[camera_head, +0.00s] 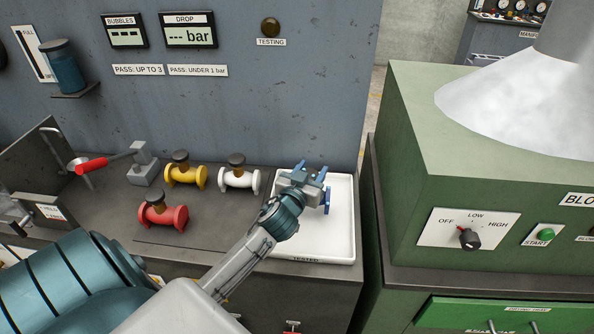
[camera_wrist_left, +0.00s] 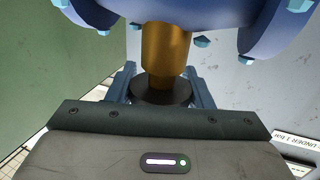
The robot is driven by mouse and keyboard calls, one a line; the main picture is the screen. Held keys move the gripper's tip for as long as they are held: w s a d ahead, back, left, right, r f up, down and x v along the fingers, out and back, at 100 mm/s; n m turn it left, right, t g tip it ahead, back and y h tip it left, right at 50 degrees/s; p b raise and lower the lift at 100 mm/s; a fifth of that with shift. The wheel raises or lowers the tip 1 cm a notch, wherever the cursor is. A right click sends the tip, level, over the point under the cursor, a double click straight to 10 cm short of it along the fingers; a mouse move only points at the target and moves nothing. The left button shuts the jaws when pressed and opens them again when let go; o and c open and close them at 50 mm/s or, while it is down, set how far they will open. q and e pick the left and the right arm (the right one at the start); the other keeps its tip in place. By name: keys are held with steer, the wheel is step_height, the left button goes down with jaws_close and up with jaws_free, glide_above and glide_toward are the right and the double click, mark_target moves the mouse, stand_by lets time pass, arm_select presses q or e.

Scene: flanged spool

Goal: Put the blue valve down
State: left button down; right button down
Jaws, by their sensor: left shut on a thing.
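The blue valve (camera_wrist_left: 205,12) is in my left gripper (camera_head: 318,173). In the left wrist view its blue flanged body is at the top, with a brass stem and a dark round knob between the fingers (camera_wrist_left: 162,92). In the head view the gripper mostly hides it; a blue flange (camera_head: 327,200) shows just below the fingers. The gripper is over the white tray (camera_head: 342,240) labelled TESTED. I cannot tell whether the valve touches the tray. My right gripper is not in view.
Yellow (camera_head: 186,175), white (camera_head: 239,178) and red (camera_head: 162,213) valves stand on the bench left of the tray. A red-handled clamp (camera_head: 92,165) is farther left. The green blower cabinet (camera_head: 470,190) rises right of the tray. The tray's front part looks empty.

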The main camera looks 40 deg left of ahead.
arm_select(q)
steer(key=shift+w+d+r, duration=0.1)
steer(key=shift+w+d, duration=0.1)
steer(key=shift+w, duration=0.35)
step_height(320, 180, down, 4)
steer(key=shift+r+p, duration=0.2)
steer(key=shift+p, duration=0.25)
steer(key=c, duration=0.7)
jaws_free()
steer(key=shift+s+f, duration=0.1)
